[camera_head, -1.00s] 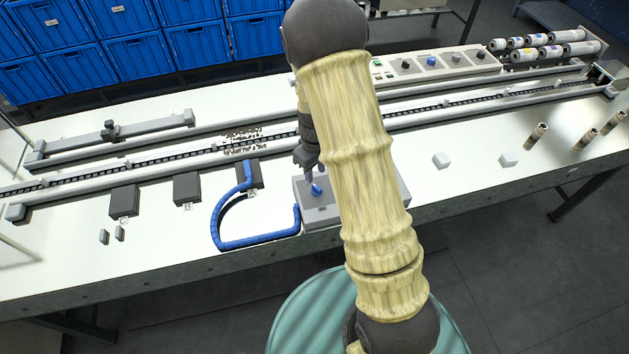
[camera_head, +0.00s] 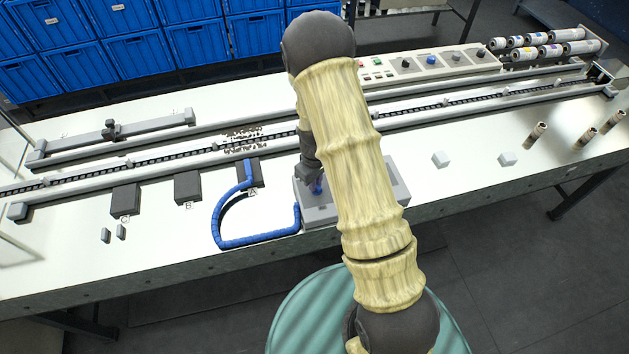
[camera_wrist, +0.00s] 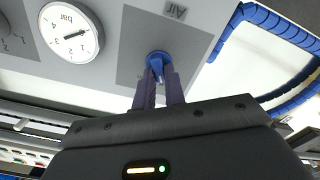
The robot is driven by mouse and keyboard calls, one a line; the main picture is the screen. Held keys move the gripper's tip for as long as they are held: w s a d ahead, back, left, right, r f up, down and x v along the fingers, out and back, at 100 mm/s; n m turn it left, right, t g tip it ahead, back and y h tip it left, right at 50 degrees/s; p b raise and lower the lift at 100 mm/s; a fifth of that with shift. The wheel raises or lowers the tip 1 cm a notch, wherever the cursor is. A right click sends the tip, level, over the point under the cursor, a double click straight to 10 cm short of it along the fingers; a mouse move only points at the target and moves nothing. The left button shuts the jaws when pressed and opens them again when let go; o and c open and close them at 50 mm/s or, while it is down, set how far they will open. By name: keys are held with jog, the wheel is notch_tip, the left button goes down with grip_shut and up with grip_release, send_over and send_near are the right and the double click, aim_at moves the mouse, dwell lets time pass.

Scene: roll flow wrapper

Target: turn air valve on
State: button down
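The blue air valve knob (camera_wrist: 159,58) is on a grey panel beside the label "Air" in the wrist view. Its narrow handle points toward my gripper (camera_wrist: 159,75). The two dark purple fingers stand on either side of this handle, with a narrow gap between them. I cannot tell whether the fingertips press on it. In the head view the grey valve box (camera_head: 318,214) stands on the table, and a bit of the blue knob (camera_head: 317,187) shows under my gripper (camera_head: 315,184). My arm hides part of the box.
A round pressure gauge (camera_wrist: 70,32) marked "bar" is on the same panel. A blue hose (camera_head: 255,243) curves left from the box to a dark block. Small white blocks (camera_head: 441,159) lie to the right. A long conveyor track (camera_head: 440,108) runs behind.

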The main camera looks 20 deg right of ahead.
jog(key=shift+w+m, duration=0.1)
jog(key=shift+m, duration=0.7)
jog(key=m, duration=0.4)
jog(key=shift+d, duration=0.2)
jog(key=m, duration=0.6)
jog(key=shift+d+r, duration=0.1)
jog(key=shift+d, duration=0.05)
jog(key=shift+m, duration=0.3)
jog(key=c, duration=1.5)
grip_release()
jog(key=shift+o, duration=0.2)
jog(key=shift+r, duration=0.1)
notch_tip(320, 180, up, 17)
jog(key=b, duration=0.1)
